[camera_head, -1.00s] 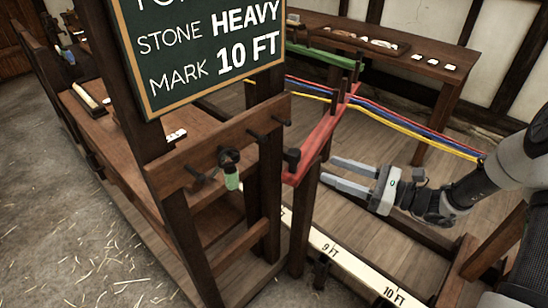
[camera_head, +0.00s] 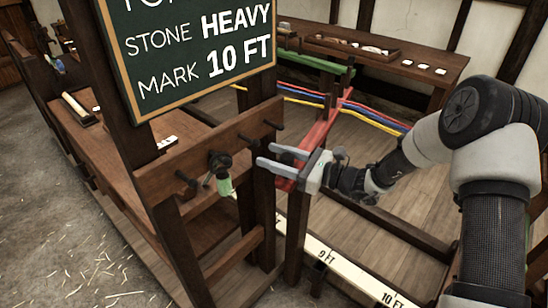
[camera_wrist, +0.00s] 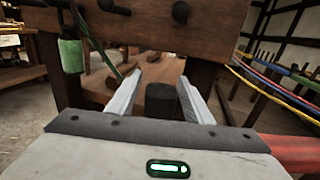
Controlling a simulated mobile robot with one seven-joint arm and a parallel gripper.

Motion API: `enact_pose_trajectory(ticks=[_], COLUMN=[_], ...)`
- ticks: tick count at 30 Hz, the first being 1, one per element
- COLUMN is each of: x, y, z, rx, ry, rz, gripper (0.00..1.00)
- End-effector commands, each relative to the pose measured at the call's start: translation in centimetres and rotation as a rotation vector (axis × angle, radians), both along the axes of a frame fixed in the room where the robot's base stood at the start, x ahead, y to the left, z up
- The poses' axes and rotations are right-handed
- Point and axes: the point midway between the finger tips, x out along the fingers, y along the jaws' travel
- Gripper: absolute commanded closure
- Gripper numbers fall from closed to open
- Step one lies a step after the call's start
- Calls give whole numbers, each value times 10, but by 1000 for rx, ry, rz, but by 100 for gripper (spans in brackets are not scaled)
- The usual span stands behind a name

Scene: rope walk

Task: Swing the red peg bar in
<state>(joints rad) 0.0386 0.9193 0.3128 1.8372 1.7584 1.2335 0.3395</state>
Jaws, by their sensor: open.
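The red peg bar (camera_head: 318,128) runs from the back toward the dark wooden frame, with dark upright pegs on it. Its red side also shows at the lower right of the wrist view (camera_wrist: 292,150). My gripper (camera_head: 267,156) is open at the bar's near end, its fingers pointing left toward the frame. In the wrist view a dark knob (camera_wrist: 160,100) stands between my two open fingers (camera_wrist: 158,92), with gaps visible beside it. In the head view my gripper hides most of the bar's near end.
A wooden frame (camera_head: 205,140) with pegs and a hanging green-handled tool (camera_head: 222,180) stands just left of my gripper. Red, blue and yellow ropes (camera_head: 385,118) cross near the bar. A green bar (camera_head: 318,62) lies behind. A white marked rail (camera_head: 340,270) runs below.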

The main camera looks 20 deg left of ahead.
Motion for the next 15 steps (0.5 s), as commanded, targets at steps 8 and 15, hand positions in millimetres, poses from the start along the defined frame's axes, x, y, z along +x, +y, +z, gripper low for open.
enact_pose_trajectory(ticks=[8, 15], x=[0, 0], y=[0, 0], z=[0, 0], rx=[0, 0], ry=[0, 0], rz=[0, 0], gripper=[61, 100])
